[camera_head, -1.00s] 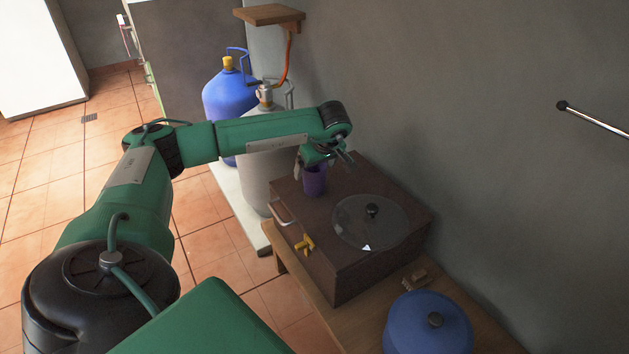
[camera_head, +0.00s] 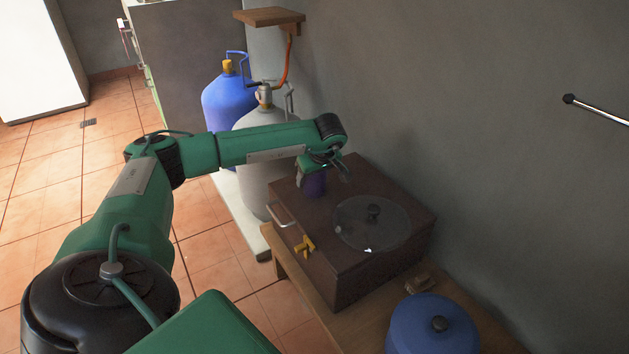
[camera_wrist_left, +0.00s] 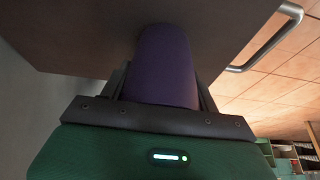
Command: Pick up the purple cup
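The purple cup (camera_head: 315,185) stands upright near the back left of the dark brown box's top. My left gripper (camera_head: 325,172) is over the cup in the head view and hides its upper part. In the left wrist view the purple cup (camera_wrist_left: 165,68) lies between the two dark fingers of my left gripper (camera_wrist_left: 165,85), one on each side. The fingers look open around it; firm contact does not show. My right gripper is not in view.
The brown box (camera_head: 352,262) stands on a wooden counter (camera_head: 385,325), with a glass lid (camera_head: 360,236) on top and a yellow tap (camera_head: 305,246) in front. A blue pot (camera_head: 425,335) is at the lower right. Gas cylinders (camera_head: 228,103) stand behind my arm, and a wall is at right.

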